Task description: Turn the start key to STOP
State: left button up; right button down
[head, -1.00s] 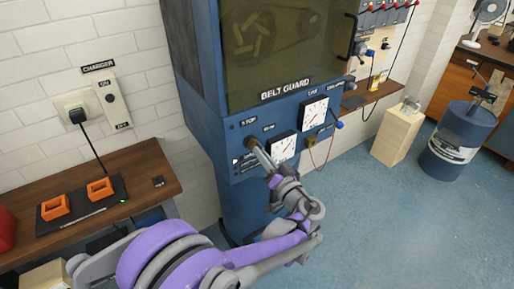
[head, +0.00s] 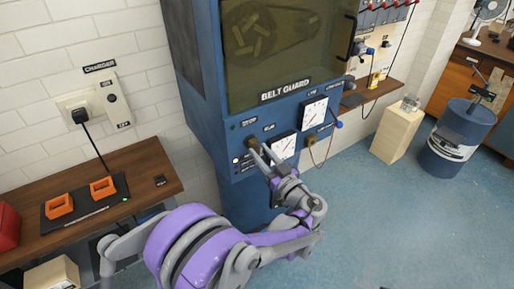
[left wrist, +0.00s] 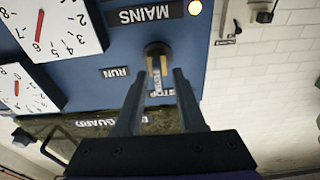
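The start key (left wrist: 157,60) sits in a round dark switch on the blue panel (head: 236,170) under the belt guard (head: 270,60). In the left wrist view, which is upside down, its brass-coloured grip extends from the switch toward the STOP label (left wrist: 162,93); the RUN label (left wrist: 115,72) is off to the left. My left gripper (left wrist: 160,73) is open, with its two fingers on either side of the key's grip and a visible gap to each. In the head view the left gripper (head: 257,151) reaches the switch and partly hides it. My right gripper does not show.
Two dial gauges (head: 314,112) are right of the switch, close to the left gripper. A lit lamp (left wrist: 195,7) is near the MAINS label. A bench (head: 150,165) with orange blocks stands left. A pale wooden block (head: 397,135) and blue drum (head: 460,135) stand right.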

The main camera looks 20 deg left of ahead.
pick_arm(q)
jog(key=shift+o, duration=0.3)
jog(key=shift+s, duration=0.1)
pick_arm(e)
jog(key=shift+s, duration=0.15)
pick_arm(q)
jog(key=shift+d+f, duration=0.15)
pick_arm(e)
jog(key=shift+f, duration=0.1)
